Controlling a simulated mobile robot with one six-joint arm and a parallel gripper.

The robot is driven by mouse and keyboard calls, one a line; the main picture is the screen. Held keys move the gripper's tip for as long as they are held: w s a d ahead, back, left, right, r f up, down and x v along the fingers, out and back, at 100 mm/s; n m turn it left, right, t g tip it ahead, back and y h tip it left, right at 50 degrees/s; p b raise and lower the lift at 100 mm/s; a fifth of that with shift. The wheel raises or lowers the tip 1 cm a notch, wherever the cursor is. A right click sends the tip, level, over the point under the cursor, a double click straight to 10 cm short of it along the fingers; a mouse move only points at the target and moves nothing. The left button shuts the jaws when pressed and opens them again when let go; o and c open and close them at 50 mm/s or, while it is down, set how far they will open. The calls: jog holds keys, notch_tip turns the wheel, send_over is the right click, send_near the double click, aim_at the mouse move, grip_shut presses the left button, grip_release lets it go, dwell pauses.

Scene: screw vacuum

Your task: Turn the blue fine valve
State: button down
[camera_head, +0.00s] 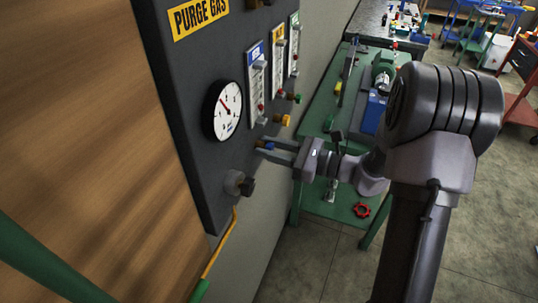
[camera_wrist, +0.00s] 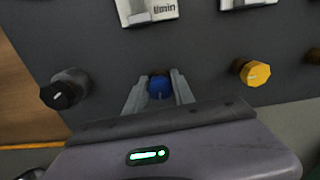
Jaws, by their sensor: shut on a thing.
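The blue fine valve (camera_wrist: 160,87) is a small blue knob on the dark purge gas panel (camera_head: 180,100). In the head view the blue valve (camera_head: 268,146) shows partly, below the leftmost flowmeter. My gripper (camera_wrist: 158,84) has one finger on each side of the blue knob and is shut on it. In the head view my gripper (camera_head: 272,151) reaches the panel from the right. The fingers hide part of the knob's sides.
A black knob (camera_wrist: 65,90) sits left of the blue valve and a yellow knob (camera_wrist: 254,73) sits right of it. A round pressure gauge (camera_head: 223,110) and several flowmeters are above. A green workbench (camera_head: 322,188) stands behind my arm.

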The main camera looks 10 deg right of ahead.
jog(key=n+b, duration=0.3)
jog(key=shift+f+b, duration=0.2)
jog(key=shift+b, duration=0.15)
jog(key=shift+r+n+b, duration=0.1)
jog(key=shift+n+b, duration=0.5)
jog(key=shift+n, duration=0.2)
jog(key=shift+r, duration=0.1)
jog(key=c, duration=1.1)
grip_release()
jog(key=shift+o, duration=0.2)
jog(key=p+v, duration=0.3)
jog(key=v, duration=1.4)
jog(key=shift+s+d, duration=0.15)
